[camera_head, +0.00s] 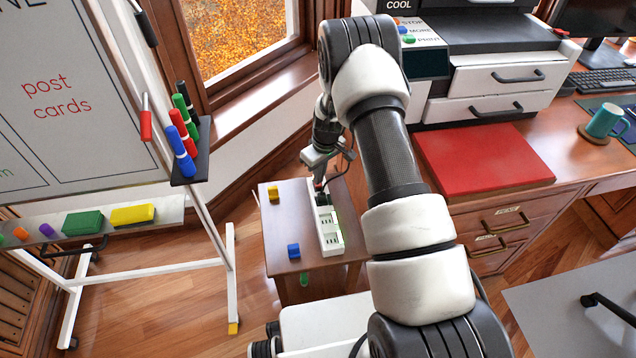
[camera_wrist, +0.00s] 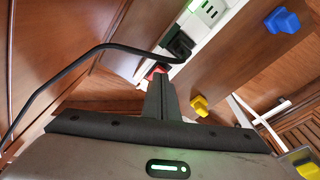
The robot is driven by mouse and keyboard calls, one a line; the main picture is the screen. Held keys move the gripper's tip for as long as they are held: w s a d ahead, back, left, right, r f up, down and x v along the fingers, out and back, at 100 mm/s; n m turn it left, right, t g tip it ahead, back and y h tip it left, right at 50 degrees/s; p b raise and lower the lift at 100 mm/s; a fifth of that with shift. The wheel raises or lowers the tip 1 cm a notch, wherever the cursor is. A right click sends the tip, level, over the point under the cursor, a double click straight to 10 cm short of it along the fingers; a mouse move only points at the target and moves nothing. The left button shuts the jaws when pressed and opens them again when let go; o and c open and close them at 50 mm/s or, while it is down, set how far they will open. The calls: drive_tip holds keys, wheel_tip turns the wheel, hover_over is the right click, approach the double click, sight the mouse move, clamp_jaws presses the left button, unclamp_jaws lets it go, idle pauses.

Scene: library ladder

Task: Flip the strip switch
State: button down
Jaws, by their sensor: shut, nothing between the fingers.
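The white power strip (camera_head: 329,238) lies on a small wooden side table (camera_head: 279,224). It also shows at the top of the wrist view (camera_wrist: 208,37), with a black plug (camera_wrist: 180,44) and cord at its near end. A red switch (camera_wrist: 156,71) shows at that end, partly hidden behind my fingertips; its position cannot be told. My gripper (camera_head: 319,183) is over the strip's far end in the head view. In the wrist view its fingers (camera_wrist: 160,80) are shut and empty, with the tips right at the red switch. I cannot tell whether they touch it.
A yellow block (camera_head: 273,192) and a blue block (camera_head: 293,250) sit on the table left of the strip. The black cord (camera_wrist: 75,65) loops beside my fingers. A whiteboard (camera_head: 75,90) stands left; a desk with a red folder (camera_head: 490,155) stands right.

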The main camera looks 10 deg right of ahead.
drive_tip(key=shift+f+b, duration=0.6)
drive_tip(key=shift+f, duration=0.1)
idle(0.6)
drive_tip(key=shift+r, duration=0.1)
wheel_tip(320, 180, up, 7)
drive_tip(key=p, duration=0.3)
idle(0.5)
idle(0.3)
